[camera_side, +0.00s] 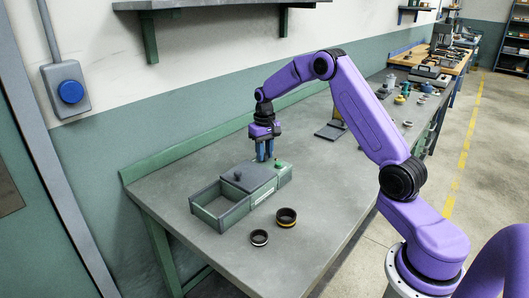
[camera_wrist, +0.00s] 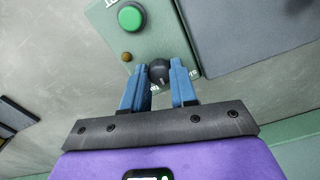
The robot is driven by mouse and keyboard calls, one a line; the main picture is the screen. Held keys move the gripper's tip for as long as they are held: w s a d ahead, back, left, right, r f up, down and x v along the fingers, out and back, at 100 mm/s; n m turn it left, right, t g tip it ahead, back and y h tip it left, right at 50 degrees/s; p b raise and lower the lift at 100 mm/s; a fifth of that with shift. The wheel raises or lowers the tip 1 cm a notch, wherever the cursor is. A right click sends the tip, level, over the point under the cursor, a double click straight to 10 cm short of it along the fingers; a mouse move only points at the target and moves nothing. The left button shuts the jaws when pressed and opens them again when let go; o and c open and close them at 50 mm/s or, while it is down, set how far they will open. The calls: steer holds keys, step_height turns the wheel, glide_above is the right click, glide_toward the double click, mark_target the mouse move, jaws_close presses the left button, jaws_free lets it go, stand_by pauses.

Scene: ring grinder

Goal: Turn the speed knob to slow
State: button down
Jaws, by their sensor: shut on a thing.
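The speed knob (camera_wrist: 160,71) is a small dark round knob with a light mark, on the green panel of the grinder box. My gripper (camera_wrist: 160,87) points down at it, with a blue finger on either side, shut on the knob. In the side view my gripper (camera_side: 265,157) is over the back right end of the grinder box (camera_side: 262,196), and the knob is hidden behind the fingers there. A green button (camera_wrist: 131,17) and a small brown dot (camera_wrist: 127,57) lie left of the knob in the wrist view. The lettering near the knob is partly covered.
The box has an open tray (camera_side: 209,193) at its front left and a dark knob (camera_side: 238,176) on its grey lid. The bench front is otherwise clear.

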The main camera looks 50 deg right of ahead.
steer(key=n, duration=0.4)
steer(key=shift+n, duration=0.3)
steer(key=n, duration=0.4)
steer(key=shift+r, duration=0.1)
steer(key=shift+w+n, duration=0.1)
steer(key=shift+n, duration=0.2)
steer(key=c, duration=0.9)
jaws_free()
step_height(320, 180, up, 17)
steer(key=shift+r, duration=0.2)
steer(key=shift+a, duration=0.1)
